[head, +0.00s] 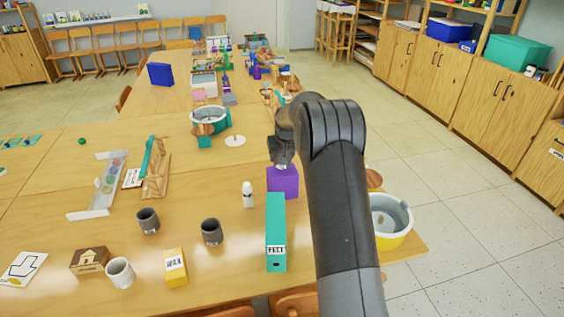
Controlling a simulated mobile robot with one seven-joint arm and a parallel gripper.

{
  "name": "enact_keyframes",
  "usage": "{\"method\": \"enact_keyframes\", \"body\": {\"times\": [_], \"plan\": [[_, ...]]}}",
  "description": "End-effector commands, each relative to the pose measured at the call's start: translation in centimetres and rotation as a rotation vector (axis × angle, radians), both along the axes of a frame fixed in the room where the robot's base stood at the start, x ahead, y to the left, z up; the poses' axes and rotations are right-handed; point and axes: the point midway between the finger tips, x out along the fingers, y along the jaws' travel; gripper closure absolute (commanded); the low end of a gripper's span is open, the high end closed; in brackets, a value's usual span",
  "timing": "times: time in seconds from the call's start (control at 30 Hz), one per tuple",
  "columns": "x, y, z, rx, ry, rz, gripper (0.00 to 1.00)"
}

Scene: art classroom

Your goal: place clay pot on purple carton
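The purple carton (288,186) stands on the near wooden table, right behind an upright teal box file; my arm hides part of its surroundings. My gripper (281,163) points down just above or behind the carton's top; it is small and partly covered by my arm, so I cannot tell whether it is open or holds anything. I cannot make out a clay pot for certain. Two dark grey cup-like vessels (211,232) and (148,220) and a pale mug (120,272) stand on the table to the left.
The teal box file (276,232) and a white bottle (248,194) stand close to the carton. A yellow box (175,266) and a house-marked wooden block (90,260) are nearer. A yellow-and-white bucket (390,220) is right of my arm. Table space between the cups and bottle is clear.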

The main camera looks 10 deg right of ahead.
Motion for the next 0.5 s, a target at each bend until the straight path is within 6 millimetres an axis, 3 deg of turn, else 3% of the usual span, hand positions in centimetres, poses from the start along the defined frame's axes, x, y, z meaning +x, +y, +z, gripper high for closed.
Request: {"method": "enact_keyframes", "body": {"times": [0.17,0.5], "plan": [[0.0,0.0,-2.5,0.001,0.001,0.0,0.71],[0.0,0.0,-2.8,0.001,0.0,0.0,0.71]]}}
